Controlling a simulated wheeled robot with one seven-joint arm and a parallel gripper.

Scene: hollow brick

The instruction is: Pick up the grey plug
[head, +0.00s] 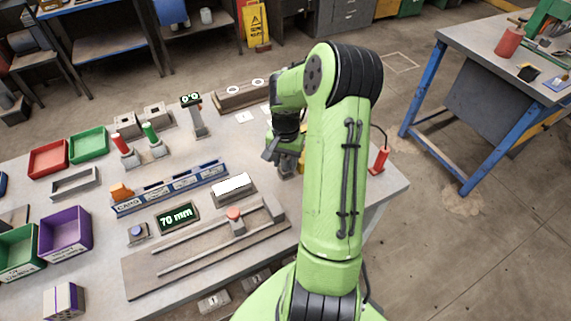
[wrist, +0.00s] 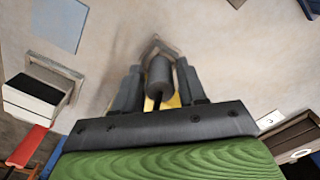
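The grey plug (wrist: 160,76) is a dark grey upright-looking cylinder in the middle of the wrist view. My gripper (wrist: 160,82) has one finger on each side of it, with what look like narrow gaps between fingers and plug. The fingers look open around it rather than pressed on it. A brownish angular edge shows just beyond the plug, and a bit of yellow shows behind the fingers. In the head view my gripper (head: 282,155) is low over the right part of the table; my arm hides most of that spot, and the plug cannot be made out.
On the table, a white-topped block (head: 234,186), a slide rail with a red knob (head: 234,214), a 70 mm display (head: 178,217) and a blue rack (head: 172,189) stand left of my gripper. Coloured bins (head: 65,232) are farther left.

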